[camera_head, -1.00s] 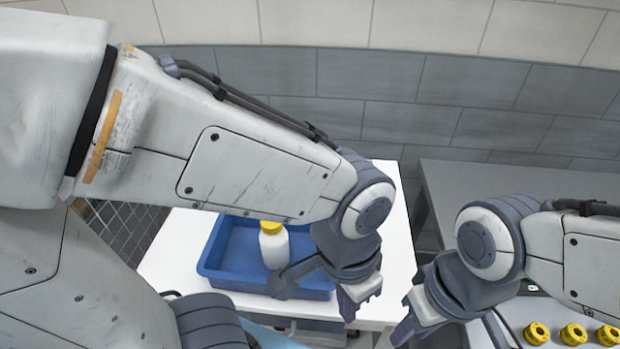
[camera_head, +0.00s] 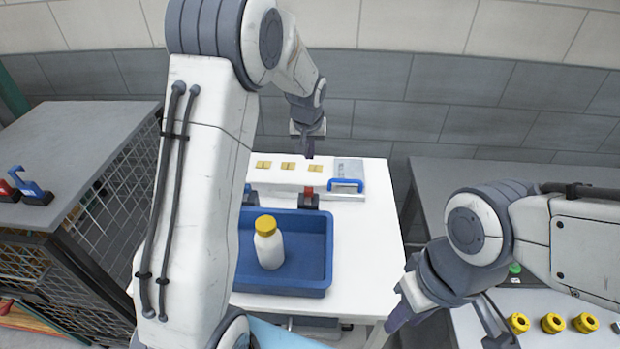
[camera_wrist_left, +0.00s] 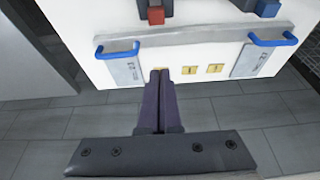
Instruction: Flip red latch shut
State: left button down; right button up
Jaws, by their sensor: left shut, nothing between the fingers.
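A red latch (camera_head: 308,192) on a dark base sits on the white table, behind the blue tray. In the left wrist view the red latch (camera_wrist_left: 156,15) is at the top, beyond my fingers. Whether it is open or shut is unclear. My left gripper (camera_head: 309,153) hangs fingers down behind it, above the row of yellow squares. In the left wrist view its two fingers (camera_wrist_left: 160,77) are together and empty, apart from the latch. My right gripper (camera_head: 394,318) is at the lower right, and its finger gap cannot be made out.
A blue latch (camera_wrist_left: 267,8) stands beside the red one. A blue handle (camera_head: 346,184) on a grey plate is to the right. The blue tray (camera_head: 285,288) holds a white bottle (camera_head: 270,249) with a yellow cap. Another red-and-blue pair (camera_head: 35,188) sits on the left grey cabinet.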

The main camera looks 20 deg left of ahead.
aim_at(308, 196)
pick_arm(q)
jog(key=shift+f, duration=0.1)
notch_tip(308, 196, down, 9)
jog(key=p, duration=0.4)
jog(key=shift+s+d, duration=0.2)
jog(key=shift+s, duration=0.2)
jog(key=shift+f, duration=0.15)
